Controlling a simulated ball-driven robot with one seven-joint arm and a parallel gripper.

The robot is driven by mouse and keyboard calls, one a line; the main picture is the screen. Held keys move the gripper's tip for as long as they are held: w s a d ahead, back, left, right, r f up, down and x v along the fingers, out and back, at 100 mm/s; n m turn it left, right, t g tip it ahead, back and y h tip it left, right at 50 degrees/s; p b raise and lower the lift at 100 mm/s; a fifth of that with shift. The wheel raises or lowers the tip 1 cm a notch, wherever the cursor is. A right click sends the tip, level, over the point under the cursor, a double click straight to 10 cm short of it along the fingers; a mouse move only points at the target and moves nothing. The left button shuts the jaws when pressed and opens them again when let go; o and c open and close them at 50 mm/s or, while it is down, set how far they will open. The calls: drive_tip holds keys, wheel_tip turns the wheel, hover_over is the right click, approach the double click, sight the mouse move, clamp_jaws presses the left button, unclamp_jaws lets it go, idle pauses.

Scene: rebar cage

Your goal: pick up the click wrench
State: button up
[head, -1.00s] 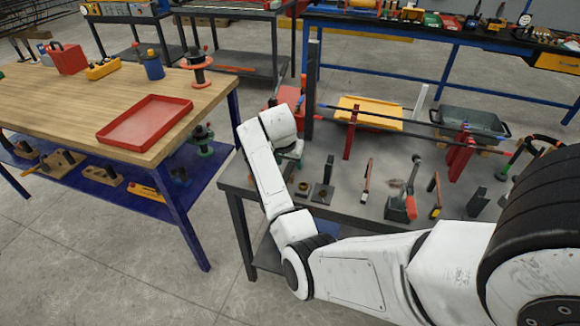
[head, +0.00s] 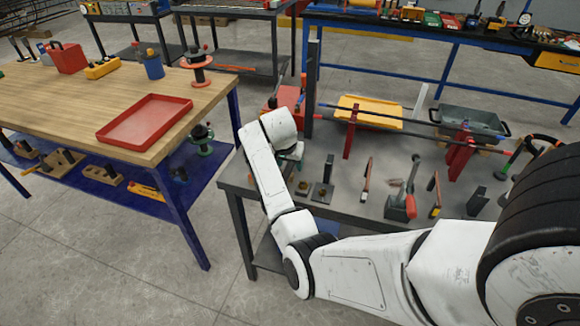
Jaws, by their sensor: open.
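My white arm reaches from the lower right to the left end of the grey table. My gripper (head: 291,156) is partly hidden under the white wrist, above that end of the table; it is open, and its fingers are hard to make out. I see nothing held in it. Several hand tools stand on the grey table to its right. A slim tool with a red part (head: 366,182) and a dark one with a yellow end (head: 435,196) are both long and thin. I cannot tell for certain which tool is the click wrench.
The grey table (head: 338,204) also holds dark blocks (head: 322,190), a red-and-grey tool (head: 403,205), red posts carrying long bars, a yellow tray (head: 368,112) and a grey tub (head: 470,122). A wooden table (head: 70,110) with a red tray (head: 146,144) stands left, across a floor gap.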

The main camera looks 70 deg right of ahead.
drive_tip(key=shift+c, duration=0.3)
clamp_jaws()
idle(0.4)
